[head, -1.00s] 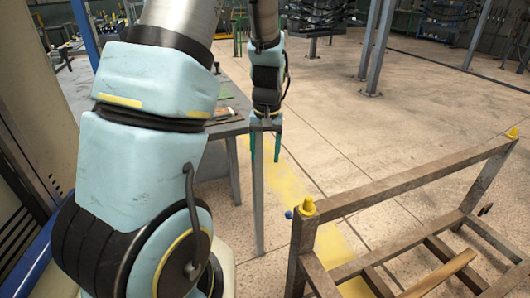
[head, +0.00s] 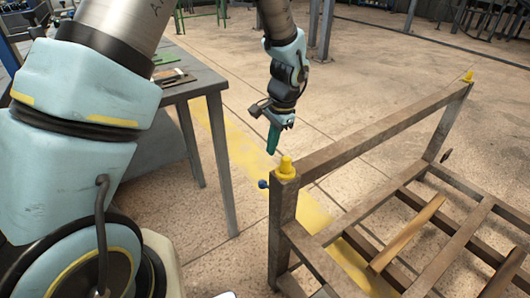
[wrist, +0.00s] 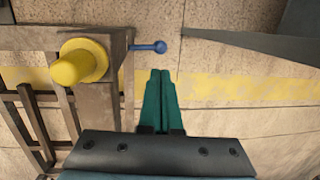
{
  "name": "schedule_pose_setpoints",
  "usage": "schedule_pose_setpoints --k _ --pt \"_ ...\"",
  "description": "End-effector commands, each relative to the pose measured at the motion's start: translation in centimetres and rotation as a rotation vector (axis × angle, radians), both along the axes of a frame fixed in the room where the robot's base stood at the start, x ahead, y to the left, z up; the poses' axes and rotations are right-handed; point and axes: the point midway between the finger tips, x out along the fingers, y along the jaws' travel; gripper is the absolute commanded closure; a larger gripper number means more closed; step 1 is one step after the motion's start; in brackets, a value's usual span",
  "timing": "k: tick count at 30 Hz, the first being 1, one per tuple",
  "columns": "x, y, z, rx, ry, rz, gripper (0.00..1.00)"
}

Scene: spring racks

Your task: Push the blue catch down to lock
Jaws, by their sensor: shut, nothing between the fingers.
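The blue catch (head: 263,184) is a small lever with a round knob. It sticks out from the side of the rack's near left post, just below the yellow cap (head: 286,168). In the wrist view the catch (wrist: 150,47) points right from the post, with its ball end clear of the post. My gripper (head: 272,150) hangs above and a little behind the post top in the head view, fingers pointing down. In the wrist view my gripper's green fingers (wrist: 160,75) are together, empty, with their tips just below the knob in the picture. I see no contact with the catch.
The brown metal rack (head: 385,130) fills the right side, with a wooden slat (head: 408,235) inside its frame. A grey table (head: 190,82) stands at the left. Open floor with a yellow stripe (head: 215,130) lies between them.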

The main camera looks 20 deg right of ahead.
Motion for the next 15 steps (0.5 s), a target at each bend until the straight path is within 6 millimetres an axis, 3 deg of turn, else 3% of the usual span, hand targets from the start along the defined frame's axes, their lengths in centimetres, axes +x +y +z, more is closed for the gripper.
schedule_pose_setpoints --k 9,15 --pt "0.6 1.0 -6.6 0.004 0.004 0.003 1.00" --pt "0.9 1.5 -9.8 0.003 0.002 0.004 1.00"
